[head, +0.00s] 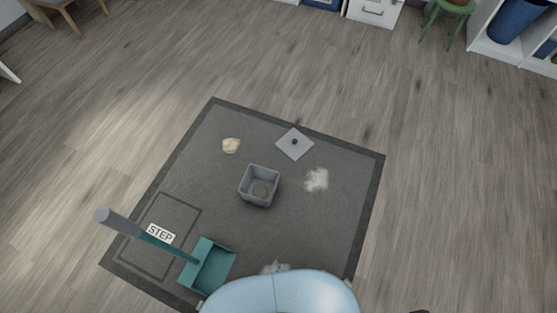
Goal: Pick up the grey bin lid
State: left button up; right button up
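The grey bin lid (289,150) lies flat on the dark mat, near its far edge. It is a square plate with a small dark knob at its middle. An open grey square bin (259,186) stands on the mat nearer to me and to the left of the lid. Neither of my grippers can be made out in the head view.
The dark mat (330,215) lies on a wood floor. A crumpled beige piece (231,145) and white fluff (317,179) flank the lid. A teal dustpan (214,268) with a long handle stands at the near left. Furniture lines the far edge.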

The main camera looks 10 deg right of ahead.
aim_at(294, 144)
jog(key=i+l+u, duration=0.15)
jog(key=u, duration=1.35)
jog(key=l+u, duration=0.25)
jog(key=l, duration=0.15)
jog(key=l+u, duration=0.25)
jog(key=l, duration=0.15)
jog(key=k+l+u, duration=0.25)
jog(key=l, duration=0.15)
jog(key=l+u, duration=0.3)
jog(key=k+l+u, duration=0.25)
jog(key=l, duration=0.2)
jog(key=l+u, duration=0.25)
jog(key=k+l, duration=0.25)
jog(key=l, duration=0.15)
jog(key=k+l, duration=0.25)
jog(key=l, duration=0.15)
jog(key=k+l, duration=0.25)
jog(key=l, duration=0.15)
jog(key=k+l, duration=0.25)
jog(key=l, duration=0.15)
jog(key=u, duration=0.05)
